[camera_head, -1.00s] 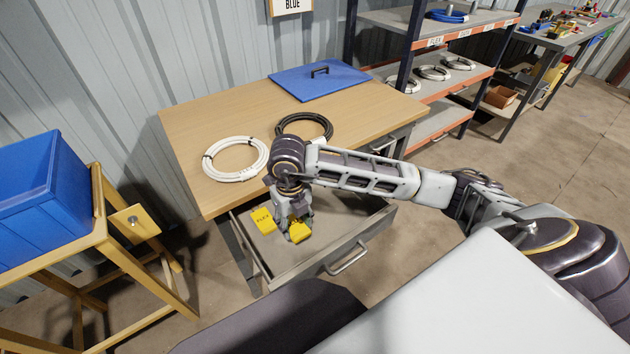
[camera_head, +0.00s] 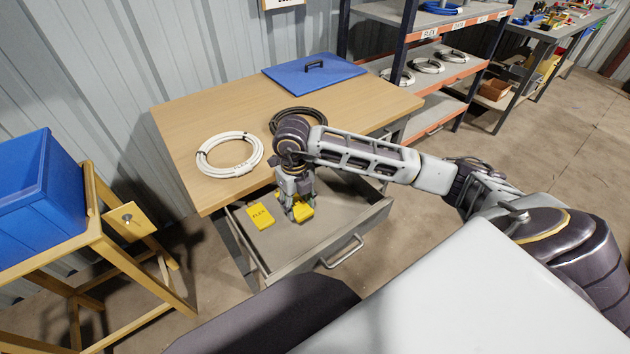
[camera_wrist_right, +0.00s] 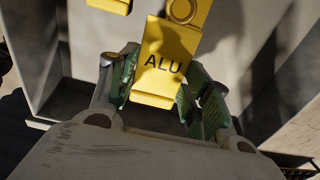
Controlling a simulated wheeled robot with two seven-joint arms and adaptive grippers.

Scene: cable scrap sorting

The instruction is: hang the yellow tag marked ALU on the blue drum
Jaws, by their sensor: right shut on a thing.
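The yellow tag marked ALU (camera_wrist_right: 168,60) is between the fingers of my right gripper (camera_wrist_right: 165,92) in the right wrist view, its letters facing the camera. In the head view, my right gripper (camera_head: 297,208) is shut on this yellow tag (camera_head: 304,212), inside or just above the open drawer (camera_head: 325,222). I cannot tell how far it is above the drawer floor. A blue container (camera_head: 40,200), box-like in shape, stands at the far left, well away from the gripper. My left gripper is not in view.
A second yellow tag, marked FLEX (camera_head: 260,216), lies in the drawer. The table (camera_head: 190,120) above holds a white cable coil (camera_head: 229,155), a black coil (camera_head: 295,117) and a blue lid (camera_head: 315,77). A wooden stand (camera_head: 100,240) carries the blue container and a board with a peg (camera_head: 128,219).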

